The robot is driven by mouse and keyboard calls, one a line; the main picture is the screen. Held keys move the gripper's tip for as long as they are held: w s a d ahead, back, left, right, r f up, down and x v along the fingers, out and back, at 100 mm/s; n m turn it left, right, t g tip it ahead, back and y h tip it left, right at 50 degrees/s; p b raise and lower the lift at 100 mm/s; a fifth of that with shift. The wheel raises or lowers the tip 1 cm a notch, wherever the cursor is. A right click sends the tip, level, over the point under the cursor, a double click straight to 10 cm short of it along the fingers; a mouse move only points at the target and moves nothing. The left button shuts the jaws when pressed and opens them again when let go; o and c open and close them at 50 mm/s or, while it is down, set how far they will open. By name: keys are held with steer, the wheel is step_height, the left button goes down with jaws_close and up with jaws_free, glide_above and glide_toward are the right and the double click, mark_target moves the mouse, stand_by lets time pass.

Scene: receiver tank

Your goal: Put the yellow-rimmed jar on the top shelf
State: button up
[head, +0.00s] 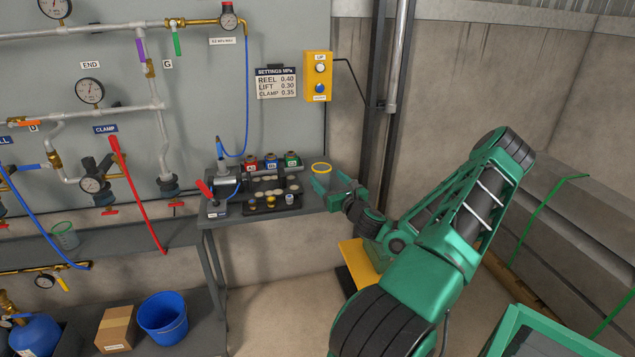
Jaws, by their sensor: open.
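The yellow-rimmed jar (321,168) is at the right end of the small grey bench. Its yellow rim shows clearly, but its body is mostly hidden behind or between my jaws. My green gripper (320,186) is open, just below the rim in the picture. I cannot tell whether the jaws touch the jar or sit around it. A long dark shelf (120,238) runs along the left wall, above a lower shelf (195,335).
A green-rimmed jar (65,236) stands on the upper left shelf, near hanging blue and red hoses. A blue bucket (163,318) and cardboard box (115,328) are on the lower shelf. Small bottles and a tray (268,202) crowd the bench left of my gripper.

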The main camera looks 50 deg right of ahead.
mark_target(325, 179)
steer(key=x, duration=0.3)
steer(key=shift+w+a, duration=0.3)
steer(key=x, duration=0.3)
steer(key=f+x, duration=0.1)
steer(key=x, duration=0.1)
steer(key=c, duration=1.2)
steer(key=shift+c, duration=0.2)
steer(key=shift+r, duration=0.15)
